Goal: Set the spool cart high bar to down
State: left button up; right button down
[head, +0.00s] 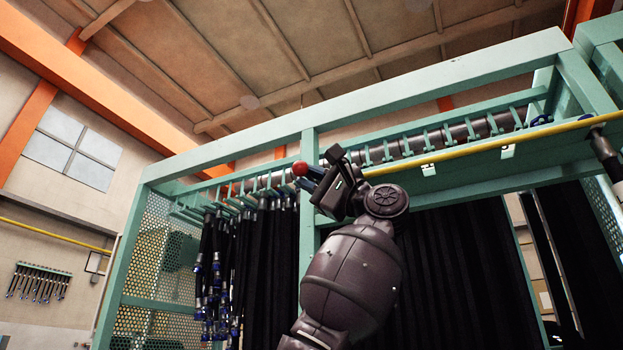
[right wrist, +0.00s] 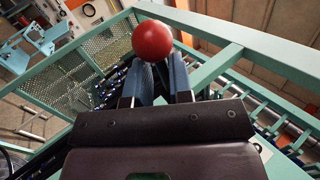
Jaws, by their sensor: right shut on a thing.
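The spool cart (head: 225,140) is a tall teal frame that fills much of the head view. Its high bar (head: 480,146) is a long yellow rod that slopes gently down to the left across the upper front. A red ball (head: 300,168) shows just left of my right gripper, in line with the rod. My arm hides where rod and ball would meet. My right gripper (head: 311,174) is shut at the ball. In the right wrist view the red ball (right wrist: 152,40) sits at the blue fingertips (right wrist: 161,68). My left gripper is not in view.
Dark hoses with blue fittings (head: 215,300) hang inside the cart at left, and black hoses (head: 465,265) hang behind my arm. A teal post (head: 309,210) stands close behind my gripper. A rack of small hoses (head: 38,282) is on the far wall.

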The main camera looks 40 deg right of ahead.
jog(key=shift+a, duration=0.25)
jog(key=c, duration=1.4)
grip_release()
jog(key=o, duration=0.6)
jog(key=shift+s+a+r, duration=0.1)
jog(key=shift+s+a, duration=0.15)
jog(key=shift+a, duration=0.1)
jog(key=shift+w+d, duration=0.1)
jog(key=shift+d, duration=0.25)
jog(key=b+v, duration=0.1)
jog(key=v, duration=0.9)
jog(key=shift+s+d+f, duration=0.1)
jog(key=shift+s+f, duration=0.15)
jog(key=shift+f, duration=0.1)
